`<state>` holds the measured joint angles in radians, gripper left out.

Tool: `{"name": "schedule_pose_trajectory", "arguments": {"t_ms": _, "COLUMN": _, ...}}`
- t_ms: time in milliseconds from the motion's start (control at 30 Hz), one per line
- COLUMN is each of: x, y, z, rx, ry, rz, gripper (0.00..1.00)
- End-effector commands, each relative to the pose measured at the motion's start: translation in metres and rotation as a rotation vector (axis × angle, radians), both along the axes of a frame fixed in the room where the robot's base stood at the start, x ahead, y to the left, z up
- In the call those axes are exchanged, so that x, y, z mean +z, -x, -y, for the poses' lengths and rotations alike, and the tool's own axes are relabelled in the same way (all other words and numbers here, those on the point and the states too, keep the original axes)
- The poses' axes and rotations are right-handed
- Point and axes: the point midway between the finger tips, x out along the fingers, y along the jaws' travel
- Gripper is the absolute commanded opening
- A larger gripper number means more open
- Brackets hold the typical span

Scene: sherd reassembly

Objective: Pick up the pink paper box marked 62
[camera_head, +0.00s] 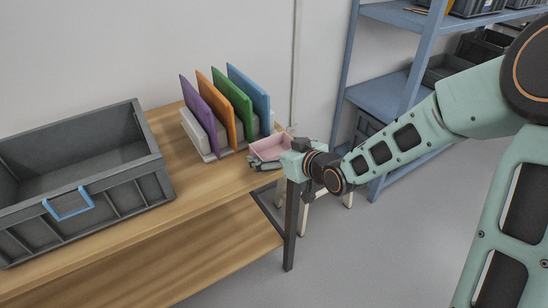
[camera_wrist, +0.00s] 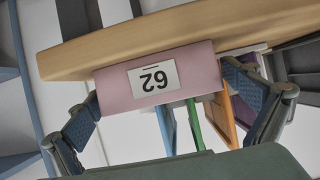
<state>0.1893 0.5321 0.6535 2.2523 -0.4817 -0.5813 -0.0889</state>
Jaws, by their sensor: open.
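The pink paper box (camera_head: 268,148) sits at the right end of the wooden table, beside the file rack. In the wrist view the pink box (camera_wrist: 118,83) shows its face with a white label reading 62, upside down in the picture. My gripper (camera_head: 278,150) reaches the box from the right. In the wrist view my gripper (camera_wrist: 161,92) is open, with one finger on each side of the box. A gap shows by the right finger; contact at the left finger is unclear. The box's underside is hidden in the head view.
A rack (camera_head: 211,154) holds purple, orange, green and blue panels just left of the box. A large grey crate (camera_head: 150,165) stands at the table's left. The wooden table (camera_head: 215,185) is bare in front of the rack. Blue shelving (camera_head: 385,95) stands behind my arm.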

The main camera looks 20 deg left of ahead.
Motion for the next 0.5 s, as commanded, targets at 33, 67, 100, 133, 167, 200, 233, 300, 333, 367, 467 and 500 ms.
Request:
{"name": "schedule_pose_trajectory", "arguments": {"t_ms": 33, "x": -0.0030, "y": -0.0018, "z": -0.0030, "rx": 0.001, "ry": 0.000, "rz": 0.000, "gripper": 1.00}}
{"name": "schedule_pose_trajectory", "arguments": {"t_ms": 67, "x": -0.0029, "y": -0.0026, "z": -0.0040, "rx": 0.001, "ry": 0.000, "rz": 0.000, "gripper": 1.00}}
{"name": "schedule_pose_trajectory", "arguments": {"t_ms": 100, "x": -0.0027, "y": -0.0033, "z": -0.0044, "rx": 0.001, "ry": 0.000, "rz": 0.000, "gripper": 1.00}}
{"name": "schedule_pose_trajectory", "arguments": {"t_ms": 133, "x": -0.0025, "y": -0.0035, "z": -0.0044, "rx": 0.001, "ry": 0.001, "rz": 0.001, "gripper": 1.00}}
{"name": "schedule_pose_trajectory", "arguments": {"t_ms": 167, "x": -0.0023, "y": -0.0036, "z": -0.0044, "rx": 0.001, "ry": 0.001, "rz": 0.001, "gripper": 1.00}}
{"name": "schedule_pose_trajectory", "arguments": {"t_ms": 200, "x": -0.0021, "y": -0.0035, "z": -0.0041, "rx": 0.000, "ry": 0.001, "rz": 0.001, "gripper": 1.00}}
{"name": "schedule_pose_trajectory", "arguments": {"t_ms": 233, "x": -0.0020, "y": -0.0035, "z": -0.0041, "rx": 0.000, "ry": 0.001, "rz": 0.001, "gripper": 1.00}}
{"name": "schedule_pose_trajectory", "arguments": {"t_ms": 300, "x": -0.0021, "y": -0.0034, "z": -0.0040, "rx": 0.000, "ry": 0.001, "rz": 0.001, "gripper": 0.99}}
{"name": "schedule_pose_trajectory", "arguments": {"t_ms": 333, "x": -0.0021, "y": -0.0034, "z": -0.0040, "rx": 0.000, "ry": 0.001, "rz": 0.001, "gripper": 0.96}}
{"name": "schedule_pose_trajectory", "arguments": {"t_ms": 367, "x": -0.0020, "y": -0.0034, "z": -0.0038, "rx": 0.000, "ry": 0.001, "rz": 0.001, "gripper": 0.92}}
{"name": "schedule_pose_trajectory", "arguments": {"t_ms": 467, "x": -0.0021, "y": -0.0033, "z": -0.0037, "rx": 0.000, "ry": 0.001, "rz": 0.000, "gripper": 0.81}}
{"name": "schedule_pose_trajectory", "arguments": {"t_ms": 500, "x": -0.0021, "y": -0.0033, "z": -0.0037, "rx": 0.000, "ry": 0.001, "rz": 0.000, "gripper": 0.77}}
